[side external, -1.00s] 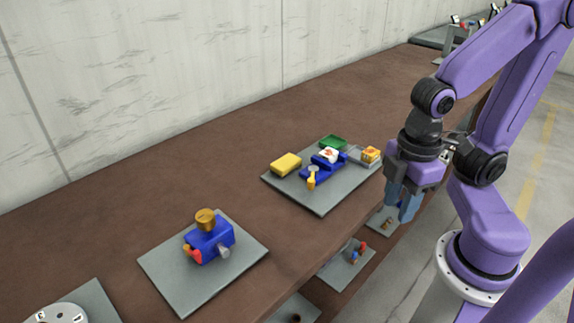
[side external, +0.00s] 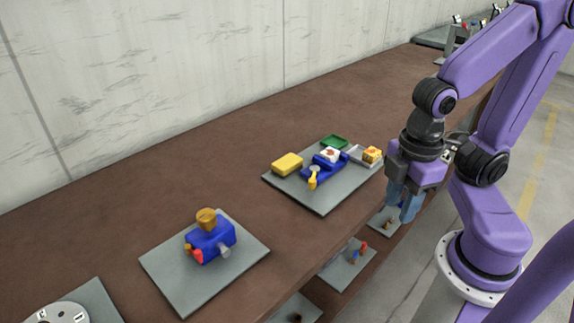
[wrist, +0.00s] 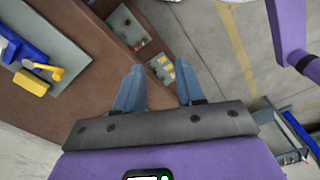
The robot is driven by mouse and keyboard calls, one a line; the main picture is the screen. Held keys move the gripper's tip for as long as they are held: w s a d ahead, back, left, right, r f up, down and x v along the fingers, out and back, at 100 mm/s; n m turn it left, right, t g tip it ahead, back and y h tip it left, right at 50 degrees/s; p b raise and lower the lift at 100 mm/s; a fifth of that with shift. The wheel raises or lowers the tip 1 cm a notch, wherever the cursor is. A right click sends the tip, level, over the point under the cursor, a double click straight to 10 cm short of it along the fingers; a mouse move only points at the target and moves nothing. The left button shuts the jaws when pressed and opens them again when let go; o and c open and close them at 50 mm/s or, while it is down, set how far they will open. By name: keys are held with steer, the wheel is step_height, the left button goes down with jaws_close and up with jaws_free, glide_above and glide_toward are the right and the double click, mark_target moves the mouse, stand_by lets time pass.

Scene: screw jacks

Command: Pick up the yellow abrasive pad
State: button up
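The yellow abrasive pad (side external: 287,163) lies on the left part of a grey plate (side external: 322,205) on the brown bench. In the wrist view a yellow block that looks like the pad (wrist: 31,82) is at the left, beside a blue part. My gripper (side external: 402,207) hangs to the right of the plate, near the bench's front edge, well apart from the pad. In the wrist view its two blue fingers (wrist: 157,85) are spread with nothing between them.
Around the pad on the plate are a blue jack body (side external: 322,171), a green tray (side external: 333,142) and a small yellow-orange box (side external: 372,154). A second plate holds a blue jack (side external: 211,241) with a brass knob. Shelves with parts sit below the bench edge. The wall is behind.

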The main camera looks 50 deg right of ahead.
steer(key=o, duration=0.6)
